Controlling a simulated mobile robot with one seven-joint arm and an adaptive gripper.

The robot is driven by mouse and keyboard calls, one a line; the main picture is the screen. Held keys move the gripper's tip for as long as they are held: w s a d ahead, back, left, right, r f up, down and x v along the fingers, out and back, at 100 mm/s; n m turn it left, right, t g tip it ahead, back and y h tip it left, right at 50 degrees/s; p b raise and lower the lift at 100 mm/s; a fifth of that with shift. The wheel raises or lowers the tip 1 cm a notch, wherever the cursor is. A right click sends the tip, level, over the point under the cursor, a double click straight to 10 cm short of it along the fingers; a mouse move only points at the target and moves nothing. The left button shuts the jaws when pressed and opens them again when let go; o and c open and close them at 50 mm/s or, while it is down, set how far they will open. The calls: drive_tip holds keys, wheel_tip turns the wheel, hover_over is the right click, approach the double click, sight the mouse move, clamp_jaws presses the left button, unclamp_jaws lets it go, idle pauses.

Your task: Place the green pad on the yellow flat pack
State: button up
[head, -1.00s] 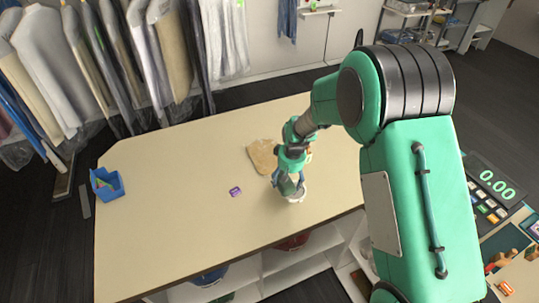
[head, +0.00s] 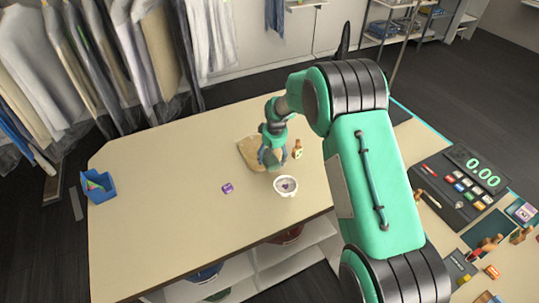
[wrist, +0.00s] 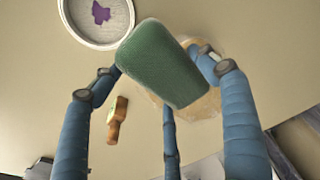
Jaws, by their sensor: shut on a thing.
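The green pad (wrist: 160,64) is held between the blue fingers of my gripper (wrist: 160,75) in the wrist view, tilted. In the head view my gripper (head: 271,160) is over the front right part of the yellow flat pack (head: 247,149), a tan-yellow packet lying flat on the table. In the wrist view the flat pack (wrist: 209,104) shows partly behind the pad, which hides much of it. The pad appears to be above the pack; I cannot tell the gap.
A white round bowl (head: 286,193) with something purple inside stands in front of the gripper. A purple block (head: 227,188) and a blue bin (head: 99,189) are to the left.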

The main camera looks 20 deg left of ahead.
drive_tip(key=shift+w+a+f, duration=0.1)
drive_tip(key=shift+w+a, duration=0.3)
drive_tip(key=shift+w, duration=0.25)
drive_tip(key=shift+w+a+f, duration=0.1)
drive_tip(key=shift+w+a, duration=0.35)
drive_tip(key=shift+w, duration=0.25)
drive_tip(key=shift+w+a, duration=0.4)
drive_tip(key=shift+w, duration=0.25)
drive_tip(key=shift+f, duration=0.15)
drive_tip(key=shift+f+p, duration=0.55)
drive_tip(key=shift+f, duration=1.05)
drive_tip(key=shift+f, duration=0.15)
drive_tip(key=o, duration=1.3)
